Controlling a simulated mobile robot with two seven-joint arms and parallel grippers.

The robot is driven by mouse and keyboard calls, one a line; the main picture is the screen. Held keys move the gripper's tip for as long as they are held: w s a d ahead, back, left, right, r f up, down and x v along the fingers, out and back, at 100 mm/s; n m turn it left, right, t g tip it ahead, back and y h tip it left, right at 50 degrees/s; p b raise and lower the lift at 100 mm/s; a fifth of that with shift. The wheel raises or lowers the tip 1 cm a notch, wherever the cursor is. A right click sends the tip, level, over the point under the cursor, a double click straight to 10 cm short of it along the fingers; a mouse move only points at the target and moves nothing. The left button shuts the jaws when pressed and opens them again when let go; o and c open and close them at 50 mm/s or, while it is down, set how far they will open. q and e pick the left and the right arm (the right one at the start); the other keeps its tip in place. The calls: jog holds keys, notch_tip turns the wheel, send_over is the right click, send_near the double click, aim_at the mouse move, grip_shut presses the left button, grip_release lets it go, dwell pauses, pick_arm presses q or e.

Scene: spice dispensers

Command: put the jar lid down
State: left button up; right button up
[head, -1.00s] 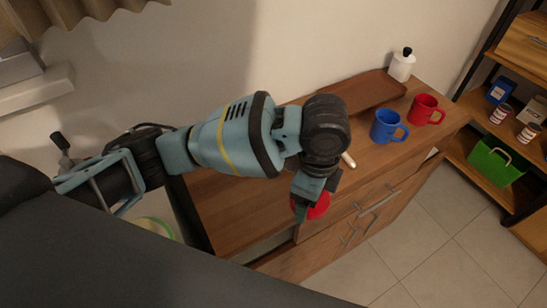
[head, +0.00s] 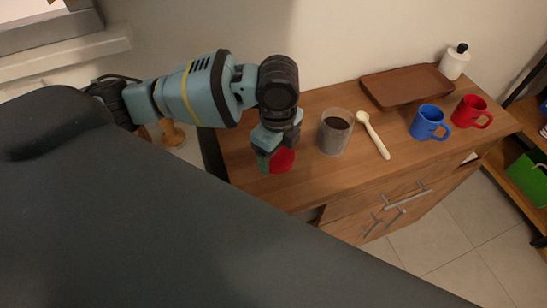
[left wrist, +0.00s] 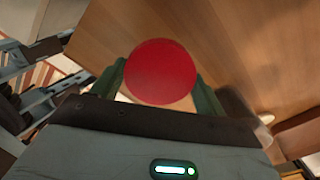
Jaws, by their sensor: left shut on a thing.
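A round red jar lid (head: 282,160) is held in my left gripper (head: 271,160), low over the left part of the wooden cabinet top (head: 315,185). The lid (left wrist: 160,71) sits between the two green fingers of my left gripper (left wrist: 160,85) in the left wrist view. The gripper is shut on it. I cannot tell whether the lid touches the wood. An open clear jar (head: 335,132) with dark contents stands just right of the gripper. My right gripper is not in view.
A pale spoon (head: 373,134) lies right of the jar. Farther right are a blue mug (head: 428,122) and a red mug (head: 470,111). A brown tray (head: 405,86) and a white bottle (head: 454,62) are at the back. Bare wood lies in front of the jar.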

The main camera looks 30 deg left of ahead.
aim_at(274, 160)
pick_arm(q)
jog(key=shift+a+f, duration=0.1)
jog(key=shift+a, duration=0.4)
notch_tip(274, 160, down, 3)
jog(key=shift+f, duration=0.2)
jog(key=shift+d, duration=0.1)
jog(key=o, duration=0.9)
jog(key=shift+f, duration=0.1)
